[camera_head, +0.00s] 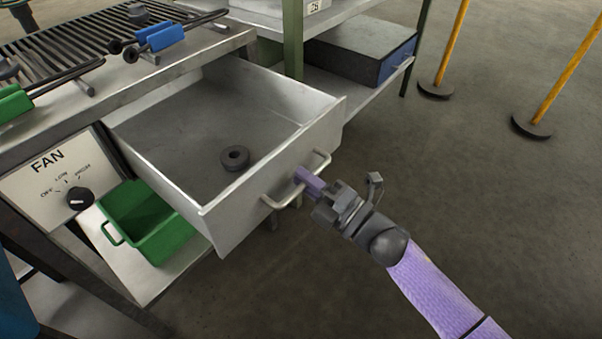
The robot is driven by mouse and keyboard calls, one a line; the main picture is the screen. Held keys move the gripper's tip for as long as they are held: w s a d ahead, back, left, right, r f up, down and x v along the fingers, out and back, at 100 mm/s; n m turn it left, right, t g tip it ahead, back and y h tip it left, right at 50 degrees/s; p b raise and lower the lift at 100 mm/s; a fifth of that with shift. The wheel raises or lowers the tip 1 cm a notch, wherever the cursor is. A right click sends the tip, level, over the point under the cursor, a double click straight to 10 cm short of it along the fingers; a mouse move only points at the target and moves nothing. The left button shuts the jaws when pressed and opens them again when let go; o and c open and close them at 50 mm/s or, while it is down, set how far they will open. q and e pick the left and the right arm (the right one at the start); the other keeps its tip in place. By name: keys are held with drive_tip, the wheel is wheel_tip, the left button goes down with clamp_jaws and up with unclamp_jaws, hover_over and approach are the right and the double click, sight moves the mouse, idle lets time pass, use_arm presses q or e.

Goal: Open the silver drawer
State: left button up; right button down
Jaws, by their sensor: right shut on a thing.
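The silver drawer (270,174) stands pulled well out from under the workbench, so its inside shows. A dark ring-shaped piece (235,158) lies on the drawer's floor near the front. The drawer's bar handle (322,163) is on its front face. My right gripper (308,181) is at the handle, its purple fingertips shut on the middle of the bar. The gripper's fingers hide part of the handle. My left gripper is not in view.
A green bin (150,222) stands on a shelf below the drawer, beside the fan panel (62,180) with its black knob. Blue and green-handled tools (160,36) lie on the grated bench top. Yellow posts (452,45) stand at the right. The floor there is clear.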

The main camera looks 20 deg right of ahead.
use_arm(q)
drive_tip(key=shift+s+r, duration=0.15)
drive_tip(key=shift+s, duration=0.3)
use_arm(e)
drive_tip(key=shift+s, duration=0.1)
drive_tip(key=c, duration=0.7)
unclamp_jaws()
use_arm(q)
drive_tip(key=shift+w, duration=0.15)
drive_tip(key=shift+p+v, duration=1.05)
drive_tip(key=shift+p, duration=0.1)
use_arm(e)
drive_tip(key=v, duration=1)
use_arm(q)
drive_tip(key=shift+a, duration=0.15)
use_arm(e)
drive_tip(key=shift+d, duration=0.1)
